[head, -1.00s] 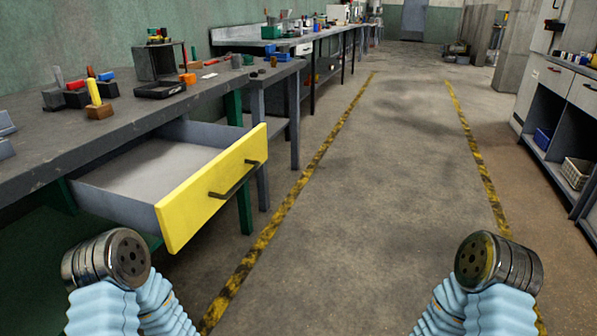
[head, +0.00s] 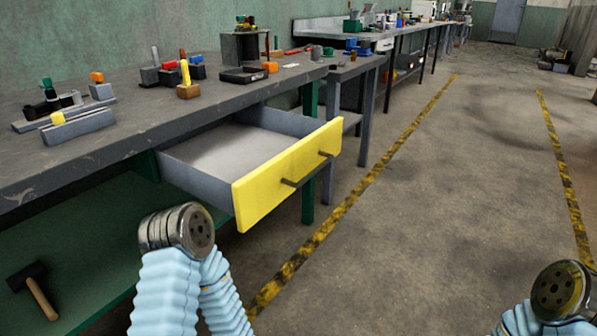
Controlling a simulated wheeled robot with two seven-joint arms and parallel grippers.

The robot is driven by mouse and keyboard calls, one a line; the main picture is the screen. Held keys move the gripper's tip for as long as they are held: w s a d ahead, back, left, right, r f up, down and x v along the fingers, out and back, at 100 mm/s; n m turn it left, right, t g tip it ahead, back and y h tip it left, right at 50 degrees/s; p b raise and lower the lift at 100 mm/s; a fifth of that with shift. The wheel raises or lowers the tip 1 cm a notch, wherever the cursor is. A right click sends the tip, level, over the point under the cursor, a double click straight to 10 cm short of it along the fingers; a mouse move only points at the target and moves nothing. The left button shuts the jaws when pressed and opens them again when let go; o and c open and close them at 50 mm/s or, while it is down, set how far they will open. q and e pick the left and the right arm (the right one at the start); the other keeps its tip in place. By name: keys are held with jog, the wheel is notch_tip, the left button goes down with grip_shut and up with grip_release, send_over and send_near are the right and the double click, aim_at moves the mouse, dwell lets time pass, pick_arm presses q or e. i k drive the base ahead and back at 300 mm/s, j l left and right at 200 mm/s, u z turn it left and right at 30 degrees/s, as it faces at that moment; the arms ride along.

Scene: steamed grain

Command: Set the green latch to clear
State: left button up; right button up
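No part can be named the green latch for sure at this size. A small green piece (head: 46,83) stands on a dark fixture at the far left of the workbench. Two of my arm links with blue sleeves show at the bottom, but neither gripper's fingers are in view.
The workbench (head: 150,118) runs along the left wall. Its yellow-fronted drawer (head: 262,196) is pulled out towards the aisle. A yellow lever on a wooden block (head: 188,91) stands near the bench's middle. A hammer (head: 40,298) lies on the lower shelf. The aisle floor is clear.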

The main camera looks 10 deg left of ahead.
aim_at(47, 84)
jog(key=u, duration=1.85)
jog(key=j+z, duration=0.15)
jog(key=z, duration=0.35)
jog(key=k+l, duration=0.05)
